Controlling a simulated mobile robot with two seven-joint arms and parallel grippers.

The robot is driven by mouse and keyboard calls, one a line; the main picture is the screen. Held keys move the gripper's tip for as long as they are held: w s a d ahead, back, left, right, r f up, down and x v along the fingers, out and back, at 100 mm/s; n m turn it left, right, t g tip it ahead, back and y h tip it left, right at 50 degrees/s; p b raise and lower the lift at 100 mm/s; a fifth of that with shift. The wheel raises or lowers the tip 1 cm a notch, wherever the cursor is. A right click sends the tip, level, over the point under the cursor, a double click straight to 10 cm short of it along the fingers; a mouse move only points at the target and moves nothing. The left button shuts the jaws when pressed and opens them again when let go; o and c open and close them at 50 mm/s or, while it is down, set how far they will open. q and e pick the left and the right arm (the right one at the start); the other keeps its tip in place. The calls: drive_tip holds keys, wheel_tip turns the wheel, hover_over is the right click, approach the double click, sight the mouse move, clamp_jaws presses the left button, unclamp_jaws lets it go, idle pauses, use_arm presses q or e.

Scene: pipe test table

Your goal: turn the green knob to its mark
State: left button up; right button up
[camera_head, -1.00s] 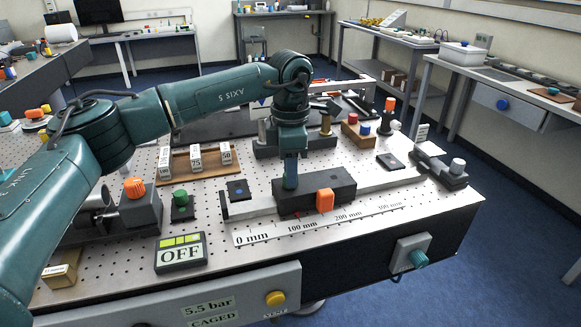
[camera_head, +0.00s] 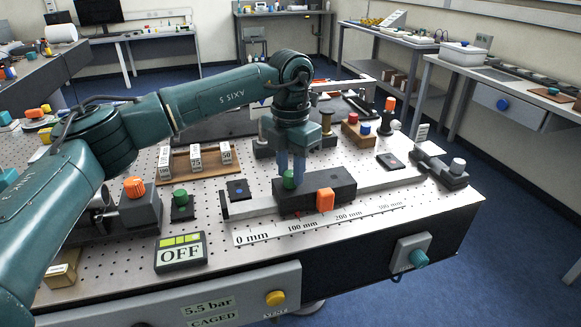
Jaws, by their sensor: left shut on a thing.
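The green knob (camera_head: 289,180) sits on top of the dark sliding block (camera_head: 338,189), which rides on the grey rail. My left gripper (camera_head: 291,171) points straight down over the block. Its two blue fingers show side by side at the knob, and it is shut on the knob. Part of the knob is hidden by the fingers. I cannot make out the knob's mark at this size. My right gripper is not in view.
An orange clamp (camera_head: 325,200) is on the block's front, above a millimetre scale (camera_head: 318,222). A separate green button (camera_head: 180,197) stands to the left, behind the OFF display (camera_head: 181,252). A tray of weights (camera_head: 198,160) lies behind.

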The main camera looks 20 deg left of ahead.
sight(291, 174)
use_arm(q)
drive_tip(key=n, duration=0.5)
drive_tip(key=shift+n, duration=2.4)
drive_tip(key=shift+w+r, duration=0.1)
drive_tip(key=o, duration=1)
drive_tip(key=shift+c, duration=0.2)
wheel_tip(291, 174, up, 13)
